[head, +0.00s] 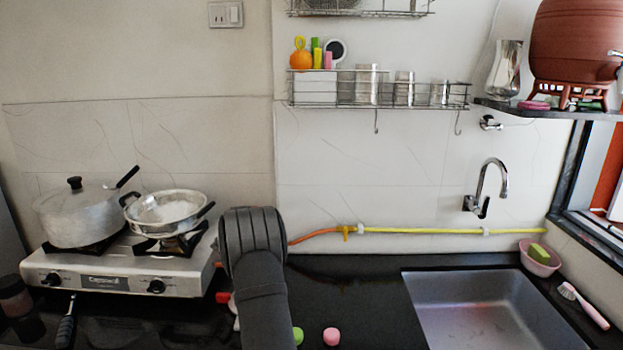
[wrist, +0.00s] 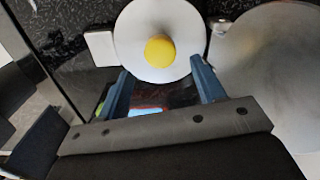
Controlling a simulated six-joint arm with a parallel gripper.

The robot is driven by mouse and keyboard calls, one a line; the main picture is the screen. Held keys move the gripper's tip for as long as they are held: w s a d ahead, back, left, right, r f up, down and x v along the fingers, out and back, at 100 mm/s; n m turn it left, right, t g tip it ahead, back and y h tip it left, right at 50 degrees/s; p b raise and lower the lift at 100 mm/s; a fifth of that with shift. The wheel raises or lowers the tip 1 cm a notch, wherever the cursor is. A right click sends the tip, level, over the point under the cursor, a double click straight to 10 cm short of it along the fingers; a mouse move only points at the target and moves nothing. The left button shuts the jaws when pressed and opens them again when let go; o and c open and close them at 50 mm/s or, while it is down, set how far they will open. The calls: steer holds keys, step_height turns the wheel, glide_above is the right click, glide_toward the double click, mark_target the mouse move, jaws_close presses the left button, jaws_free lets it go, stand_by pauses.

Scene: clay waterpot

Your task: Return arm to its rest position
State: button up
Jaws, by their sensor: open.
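My arm (head: 258,275) is dark grey and rises over the black counter between the stove and the sink in the head view. The gripper's fingers are hidden there. In the wrist view my gripper (wrist: 160,66) shows two blue fingers spread apart, with nothing held between them. Beyond the fingertips is a round white plate (wrist: 137,60) with a yellow round thing (wrist: 160,50) on it. I cannot tell the distance to it.
A stove (head: 110,275) carries a lidded pot (head: 75,222) and a pan (head: 165,210) at left. A sink (head: 490,310) is at right. A pink piece (head: 331,336) lies near the arm. A clay waterpot (head: 575,45) stands on the upper right shelf.

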step_height(320, 180, down, 5)
steer(key=shift+f, duration=0.15)
step_height(320, 180, up, 3)
steer(key=shift+f, duration=0.1)
steer(key=shift+r, duration=0.6)
